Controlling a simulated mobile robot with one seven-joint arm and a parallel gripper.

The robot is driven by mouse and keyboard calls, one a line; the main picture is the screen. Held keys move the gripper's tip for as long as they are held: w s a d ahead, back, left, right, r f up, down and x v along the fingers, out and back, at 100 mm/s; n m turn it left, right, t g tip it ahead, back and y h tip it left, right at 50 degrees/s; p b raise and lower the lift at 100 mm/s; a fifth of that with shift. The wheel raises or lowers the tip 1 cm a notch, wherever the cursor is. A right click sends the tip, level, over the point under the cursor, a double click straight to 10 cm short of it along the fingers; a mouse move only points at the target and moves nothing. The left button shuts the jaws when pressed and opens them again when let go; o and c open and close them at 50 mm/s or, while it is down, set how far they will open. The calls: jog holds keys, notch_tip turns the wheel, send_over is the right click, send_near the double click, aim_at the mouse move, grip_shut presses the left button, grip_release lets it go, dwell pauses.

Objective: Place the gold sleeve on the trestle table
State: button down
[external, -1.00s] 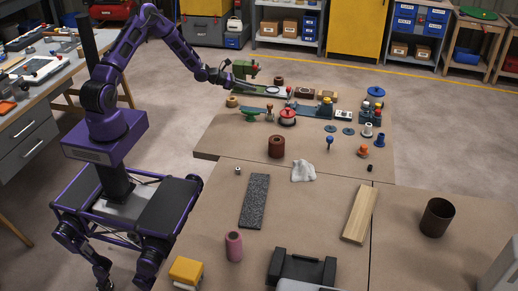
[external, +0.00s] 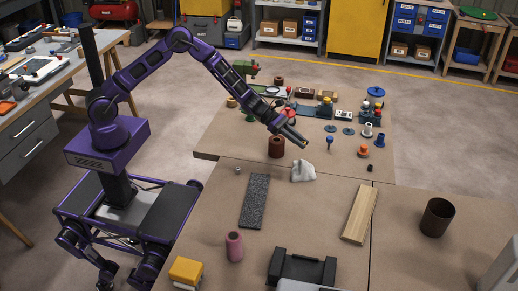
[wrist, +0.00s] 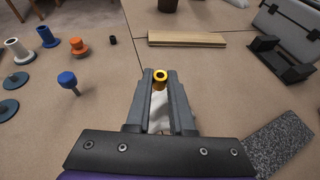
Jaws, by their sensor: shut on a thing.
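My gripper (external: 304,143) hangs over the brown tabletop (external: 315,215), near the crumpled white cloth (external: 303,171). In the wrist view my gripper (wrist: 160,74) is shut on the gold sleeve (wrist: 160,80), a short shiny ring with a dark bore, held at the fingertips. The sleeve is too small to make out in the external view. The white cloth (wrist: 157,112) shows below and between the fingers. I cannot tell the exact height above the table.
A dark grey slab (external: 255,201), wooden board (external: 359,215), pink cylinder (external: 234,246), black cradle (external: 302,267) and dark cup (external: 437,217) stand on the near tabletop. A brown cylinder (external: 277,147) and a blue knob (external: 329,142) stand behind. Bare areas lie between them.

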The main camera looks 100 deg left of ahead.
jog(key=w+d+m+g+h+b, duration=0.1)
jog(key=w+d+m+h, duration=0.25)
jog(key=d, duration=1.15)
jog(key=m+g+h+b, duration=0.1)
jog(key=m+g, duration=0.1)
send_over(293, 228)
jog(key=shift+h, duration=0.25)
notch_tip(293, 228, down, 10)
jog(key=shift+w+r+b, duration=0.1)
jog(key=shift+b, duration=0.6)
jog(key=shift+f, duration=0.3)
jog(key=c, duration=0.8)
grip_release()
jog(key=shift+r, duration=0.1)
